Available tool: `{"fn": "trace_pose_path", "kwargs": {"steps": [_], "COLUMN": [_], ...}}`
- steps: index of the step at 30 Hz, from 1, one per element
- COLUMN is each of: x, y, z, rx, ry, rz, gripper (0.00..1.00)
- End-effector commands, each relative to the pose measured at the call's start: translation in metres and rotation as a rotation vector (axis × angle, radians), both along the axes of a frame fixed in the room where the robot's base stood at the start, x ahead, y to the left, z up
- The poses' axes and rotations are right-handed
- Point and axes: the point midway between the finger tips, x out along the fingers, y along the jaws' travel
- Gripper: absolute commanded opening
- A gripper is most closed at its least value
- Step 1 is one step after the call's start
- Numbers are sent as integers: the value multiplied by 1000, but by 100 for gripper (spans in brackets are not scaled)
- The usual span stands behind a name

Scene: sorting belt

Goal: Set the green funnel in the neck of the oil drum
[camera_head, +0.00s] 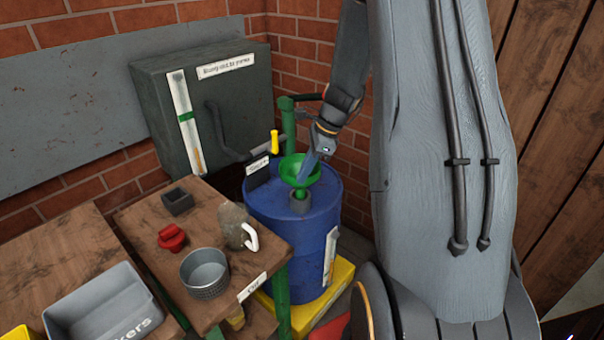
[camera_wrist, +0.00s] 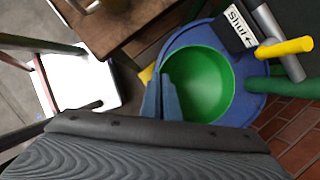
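The green funnel (camera_head: 294,172) is above the blue oil drum (camera_head: 290,235), wide mouth up. Its narrow spout is over the grey neck (camera_head: 300,206) on the drum top; I cannot tell whether the tip is inside or just above it. My gripper (camera_head: 305,172) reaches down from the upper right onto the funnel's rim. In the wrist view, one finger is outside and one inside the green bowl (camera_wrist: 205,85), with the rim pinched between the blue-grey fingers (camera_wrist: 162,88). The bowl hides the neck there, with the blue drum top (camera_wrist: 245,108) showing around it.
A wooden bench (camera_head: 160,235) at left holds a mug (camera_head: 235,225), a grey bowl (camera_head: 205,272), a red part (camera_head: 171,237) and a dark box (camera_head: 178,201).

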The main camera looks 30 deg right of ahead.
Motion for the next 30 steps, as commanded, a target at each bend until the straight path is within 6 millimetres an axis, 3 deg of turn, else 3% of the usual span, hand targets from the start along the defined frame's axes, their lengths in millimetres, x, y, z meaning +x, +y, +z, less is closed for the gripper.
{"fn": "trace_pose_path", "kwargs": {"steps": [30], "x": [1], "y": [0], "z": [-17], "rx": [-1], "ry": [-1], "rz": [1], "gripper": [0]}}
